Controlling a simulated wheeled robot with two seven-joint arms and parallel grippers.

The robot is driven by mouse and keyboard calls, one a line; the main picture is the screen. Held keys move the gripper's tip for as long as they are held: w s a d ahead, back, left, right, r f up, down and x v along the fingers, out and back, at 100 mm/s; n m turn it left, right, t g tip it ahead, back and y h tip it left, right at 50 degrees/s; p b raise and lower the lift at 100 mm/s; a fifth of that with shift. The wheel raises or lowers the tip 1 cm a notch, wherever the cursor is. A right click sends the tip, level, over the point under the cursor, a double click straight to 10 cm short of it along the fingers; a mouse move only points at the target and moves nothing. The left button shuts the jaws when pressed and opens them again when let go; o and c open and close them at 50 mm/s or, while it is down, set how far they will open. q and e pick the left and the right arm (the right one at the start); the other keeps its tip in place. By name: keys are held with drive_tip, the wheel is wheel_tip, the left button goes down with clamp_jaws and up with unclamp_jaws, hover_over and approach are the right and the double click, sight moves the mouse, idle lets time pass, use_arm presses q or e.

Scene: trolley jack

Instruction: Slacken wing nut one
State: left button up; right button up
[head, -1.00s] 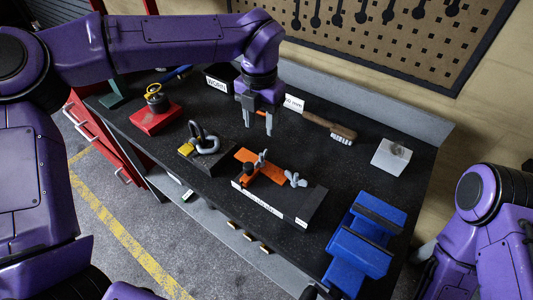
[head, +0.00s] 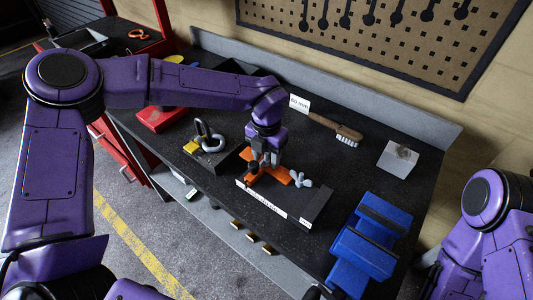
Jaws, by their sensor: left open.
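An orange plate (head: 280,176) lies on a long dark block with white labels (head: 260,201) on its front, in the middle of the bench. A grey wing nut (head: 300,180) stands at the right part of the block, clear of my gripper. My left gripper (head: 265,163) points down over the orange plate with its jaws open. A second wing nut, seen there earlier, is hidden by the fingers; I cannot tell whether they touch it. A black knob (head: 253,167) sits just left of the fingers. Which wing nut is number one cannot be read. My right gripper is out of view.
A blue vise (head: 368,245) stands at the front right. A shackle on a dark block (head: 208,140) is to the left, near a red block (head: 160,118). The bench between block and brush is clear.

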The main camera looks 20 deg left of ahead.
sight(266, 159)
use_arm(q)
drive_tip(key=shift+s, duration=0.1)
clamp_jaws()
drive_tip(key=shift+f+n+b, duration=0.1)
drive_tip(key=shift+n+b, duration=0.55)
drive_tip(key=shift+n, duration=0.85)
unclamp_jaws()
wheel_tip(266, 159, up, 11)
drive_tip(key=b, duration=0.2)
